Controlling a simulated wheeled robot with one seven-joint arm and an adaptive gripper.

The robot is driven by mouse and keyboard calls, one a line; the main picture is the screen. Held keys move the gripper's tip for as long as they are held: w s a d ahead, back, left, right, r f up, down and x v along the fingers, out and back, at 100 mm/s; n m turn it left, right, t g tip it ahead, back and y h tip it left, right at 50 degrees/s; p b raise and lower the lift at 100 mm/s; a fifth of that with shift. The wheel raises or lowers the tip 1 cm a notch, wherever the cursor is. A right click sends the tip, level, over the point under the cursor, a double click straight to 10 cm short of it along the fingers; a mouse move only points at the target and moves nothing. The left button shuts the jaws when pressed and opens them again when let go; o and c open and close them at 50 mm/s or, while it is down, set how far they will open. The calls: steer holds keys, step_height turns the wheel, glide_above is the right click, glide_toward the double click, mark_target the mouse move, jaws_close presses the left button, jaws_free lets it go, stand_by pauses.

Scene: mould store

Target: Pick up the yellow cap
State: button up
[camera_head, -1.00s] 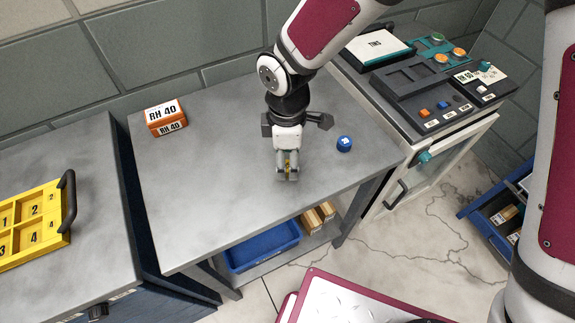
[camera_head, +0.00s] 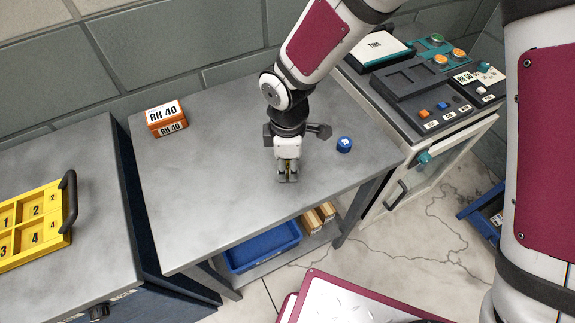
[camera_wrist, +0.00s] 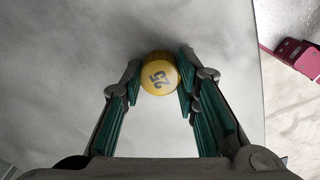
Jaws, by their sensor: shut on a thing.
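The yellow cap (camera_wrist: 158,76) is a small round piece with a dark "25" on its top, seen between the fingertips in the wrist view. My gripper (camera_wrist: 160,85) has its fingers on both sides of the cap and is shut on it. In the head view my gripper (camera_head: 288,174) points down at the grey table (camera_head: 215,180), near its front right part. The fingers hide most of the cap there, with only a little yellow showing. I cannot tell whether the cap touches the table.
A blue cap (camera_head: 344,144) stands right of my gripper. An orange "RH 40" box (camera_head: 166,118) sits at the table's back left. A yellow numbered tray (camera_head: 62,238) is on the left bench. A control panel (camera_head: 440,108) stands at right. The table's left half is mostly clear.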

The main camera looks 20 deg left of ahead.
mark_target(287, 166)
steer(key=shift+r, duration=0.15)
steer(key=shift+r, duration=0.55)
step_height(287, 166, up, 2)
steer(key=shift+w+r, duration=0.1)
steer(key=s+d, duration=0.2)
steer(key=s, duration=0.5)
steer(key=s+d+r+b, duration=0.1)
steer(key=s+d, duration=0.2)
steer(key=s, duration=0.5)
steer(key=shift+s+d+r, duration=0.15)
steer(key=shift+r, duration=0.1)
